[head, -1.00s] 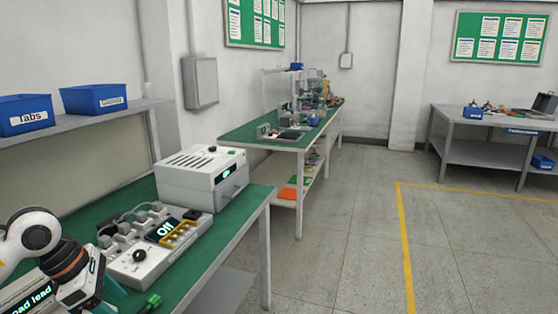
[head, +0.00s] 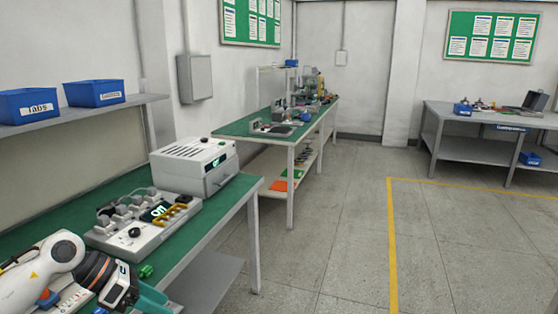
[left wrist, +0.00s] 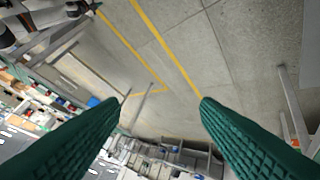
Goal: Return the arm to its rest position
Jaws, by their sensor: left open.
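My left arm (head: 45,270) comes in at the lower left of the head view, beside the front edge of the green-topped bench (head: 225,205). My left gripper (head: 150,300) shows a teal finger at the bottom edge of the head view. In the left wrist view both teal fingers (left wrist: 160,105) stand wide apart, with only the floor and distant furniture seen between them. The gripper is open and empty. My right gripper is in neither view.
A white and grey panel with knobs (head: 135,232) and a white box unit (head: 195,165) stand on the bench close to my left arm. Blue bins (head: 95,92) sit on the shelf above. Another green bench (head: 240,128) stands beyond. The floor (head: 330,240) to the right is clear.

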